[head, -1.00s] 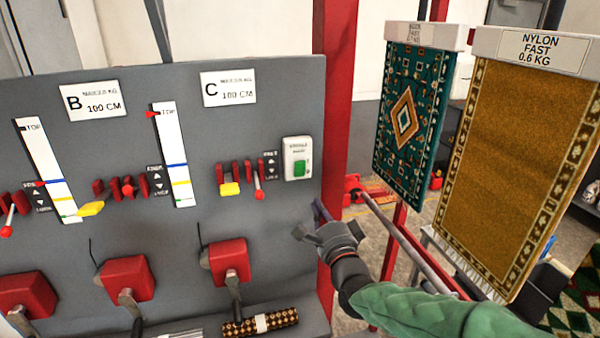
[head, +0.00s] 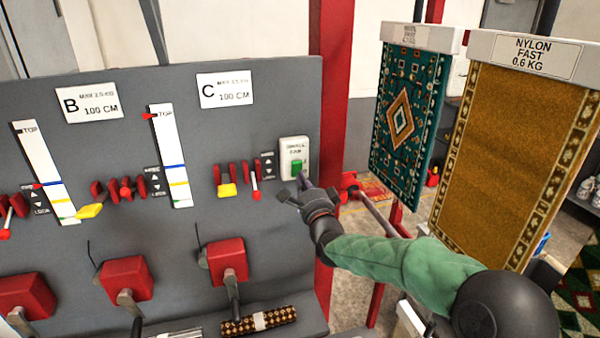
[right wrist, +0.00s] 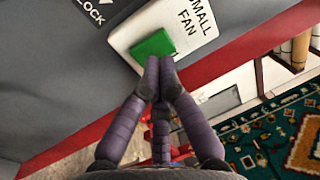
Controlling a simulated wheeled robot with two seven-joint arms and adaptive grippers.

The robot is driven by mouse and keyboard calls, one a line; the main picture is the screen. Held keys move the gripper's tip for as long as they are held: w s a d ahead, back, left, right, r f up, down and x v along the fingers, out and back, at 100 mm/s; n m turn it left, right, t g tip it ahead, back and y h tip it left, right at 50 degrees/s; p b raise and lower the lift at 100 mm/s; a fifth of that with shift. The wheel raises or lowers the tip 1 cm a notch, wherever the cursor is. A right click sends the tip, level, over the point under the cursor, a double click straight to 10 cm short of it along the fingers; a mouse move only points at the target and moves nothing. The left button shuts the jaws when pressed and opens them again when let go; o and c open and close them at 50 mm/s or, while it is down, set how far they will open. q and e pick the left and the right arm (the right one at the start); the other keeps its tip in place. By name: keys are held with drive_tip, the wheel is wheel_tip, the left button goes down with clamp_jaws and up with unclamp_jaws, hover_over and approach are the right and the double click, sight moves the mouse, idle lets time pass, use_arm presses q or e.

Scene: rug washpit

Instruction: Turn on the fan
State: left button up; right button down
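The fan switch is a white plate (head: 294,149) with a green rocker (head: 297,167), at the right end of the grey panel. In the right wrist view the plate (right wrist: 185,22) reads "SMALL FAN" and the green rocker (right wrist: 154,46) is in its middle. My right gripper (head: 302,184) is just below the switch in the head view. In the right wrist view its purple fingers (right wrist: 158,68) are together, with nothing between them, and their tips overlap the rocker's lower edge. I cannot tell if they touch it. My left gripper is not in view.
The grey panel (head: 250,130) carries levers, red boxes and scales left of the switch. A red post (head: 331,90) stands just right of it. A teal rug (head: 408,110) and a gold rug (head: 510,160) hang at the right.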

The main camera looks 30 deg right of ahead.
sight(297, 169)
drive_tip(key=shift+x, duration=1.45)
